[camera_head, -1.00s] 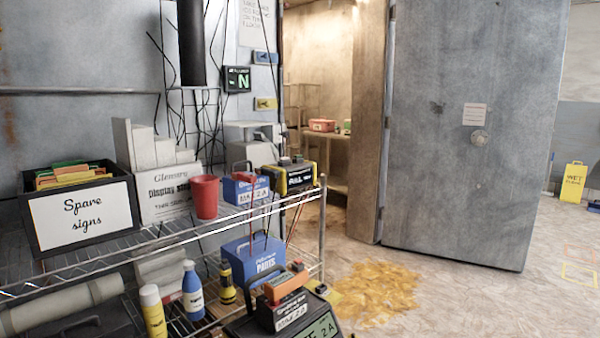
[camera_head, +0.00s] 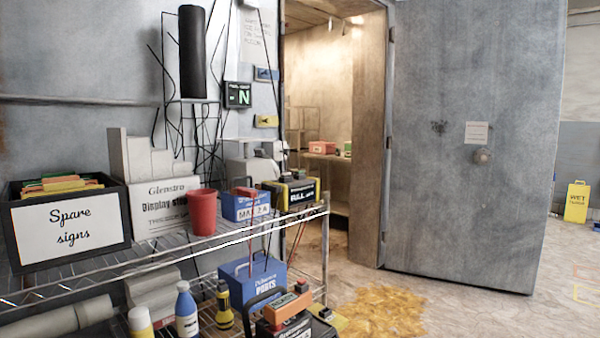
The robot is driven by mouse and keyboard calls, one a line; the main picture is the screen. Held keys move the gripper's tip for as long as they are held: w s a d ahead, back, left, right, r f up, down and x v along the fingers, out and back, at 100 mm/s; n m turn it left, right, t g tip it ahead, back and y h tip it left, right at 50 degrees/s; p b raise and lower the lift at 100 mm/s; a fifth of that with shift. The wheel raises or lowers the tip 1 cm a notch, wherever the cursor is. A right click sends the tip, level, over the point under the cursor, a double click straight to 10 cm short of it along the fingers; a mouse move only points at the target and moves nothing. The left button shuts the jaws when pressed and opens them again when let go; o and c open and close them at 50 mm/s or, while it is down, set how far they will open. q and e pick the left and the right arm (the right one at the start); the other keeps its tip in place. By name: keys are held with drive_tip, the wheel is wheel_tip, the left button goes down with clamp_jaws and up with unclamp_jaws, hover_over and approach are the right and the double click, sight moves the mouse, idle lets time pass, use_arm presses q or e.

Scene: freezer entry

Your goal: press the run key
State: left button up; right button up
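I cannot make out a key labelled run in this view. A small black panel (camera_head: 238,95) with a lit green letter N is on the wall left of the freezer opening. A blue tag (camera_head: 266,74) and a yellow tag (camera_head: 266,121) are on the wall to its right. A dark device with an orange block (camera_head: 288,306) on it is cut off by the bottom edge. A yellow and black unit (camera_head: 292,192) sits at the right end of the upper shelf. Neither of my grippers is in view.
A wire shelf rack (camera_head: 160,256) stands at the left, with a spare signs box (camera_head: 70,228), a red cup (camera_head: 202,212), blue cases and bottles. The grey freezer door (camera_head: 470,150) stands open.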

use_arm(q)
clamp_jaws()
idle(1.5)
